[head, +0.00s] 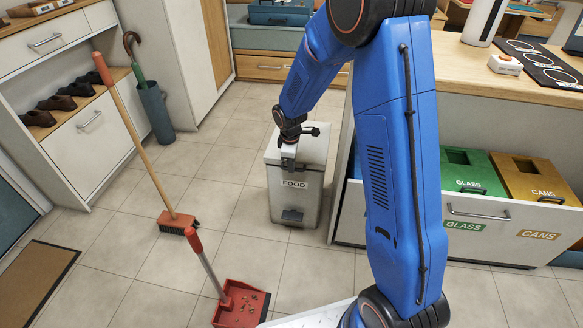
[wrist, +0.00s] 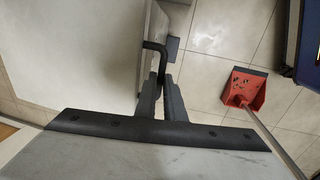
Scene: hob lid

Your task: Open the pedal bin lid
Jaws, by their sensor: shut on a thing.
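My gripper (head: 289,164) is at the lid's front edge, above the label. In the wrist view, my gripper (wrist: 162,80) is shut on the dark bent lid handle (wrist: 154,48). The pale lid (wrist: 85,55) fills the left there. My arm hides part of the bin's surroundings.
A broom (head: 140,140) stands left of the bin, and a red dustpan (head: 240,303) lies in front. An open drawer (head: 470,225) with a green glass bin (head: 470,168) and a cans bin (head: 535,178) is at right.

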